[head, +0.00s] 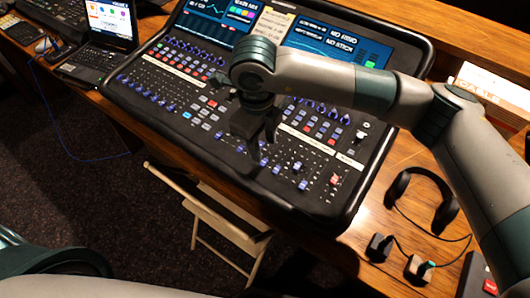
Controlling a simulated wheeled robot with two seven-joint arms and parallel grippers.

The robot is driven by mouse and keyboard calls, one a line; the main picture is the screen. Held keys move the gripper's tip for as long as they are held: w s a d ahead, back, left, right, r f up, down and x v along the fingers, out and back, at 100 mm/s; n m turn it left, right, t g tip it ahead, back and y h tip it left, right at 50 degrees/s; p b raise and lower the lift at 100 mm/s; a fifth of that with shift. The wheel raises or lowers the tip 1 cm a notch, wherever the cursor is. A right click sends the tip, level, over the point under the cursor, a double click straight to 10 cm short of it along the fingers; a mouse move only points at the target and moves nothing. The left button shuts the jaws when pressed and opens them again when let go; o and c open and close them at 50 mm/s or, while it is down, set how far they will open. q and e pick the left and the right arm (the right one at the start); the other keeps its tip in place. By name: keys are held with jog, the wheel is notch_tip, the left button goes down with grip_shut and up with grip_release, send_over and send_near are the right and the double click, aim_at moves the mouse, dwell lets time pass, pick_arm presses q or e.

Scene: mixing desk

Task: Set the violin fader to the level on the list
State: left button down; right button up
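The mixing desk (352,206) is a black console with rows of blue-capped faders and small knobs, and it fills the middle of the head view. I cannot read which fader is the violin's. A yellowish paper (272,24) is at the top of the desk between the screens; its writing is too small to read, so I cannot tell if it is the list. My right gripper (254,140) points down over the middle of the desk and hides some controls. I cannot tell its opening or whether it touches a fader. My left gripper is out of view.
A laptop (88,65) stands left of the desk. Headphones (446,212) with a cable and small dark blocks (379,247) lie on the wooden table at the right. A cardboard box (495,92) is at the far right. A folding chair (228,232) stands in front below the desk.

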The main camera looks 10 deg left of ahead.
aim_at(266, 162)
jog(key=f, duration=0.2)
jog(key=f+p, duration=0.1)
jog(key=f, duration=0.1)
jog(key=f+p, duration=0.1)
jog(key=f, duration=0.2)
jog(key=shift+w+d+f, duration=0.1)
jog(key=shift+w+d, duration=0.05)
jog(key=shift+w, duration=0.15)
grip_shut()
jog(key=shift+w, duration=0.1)
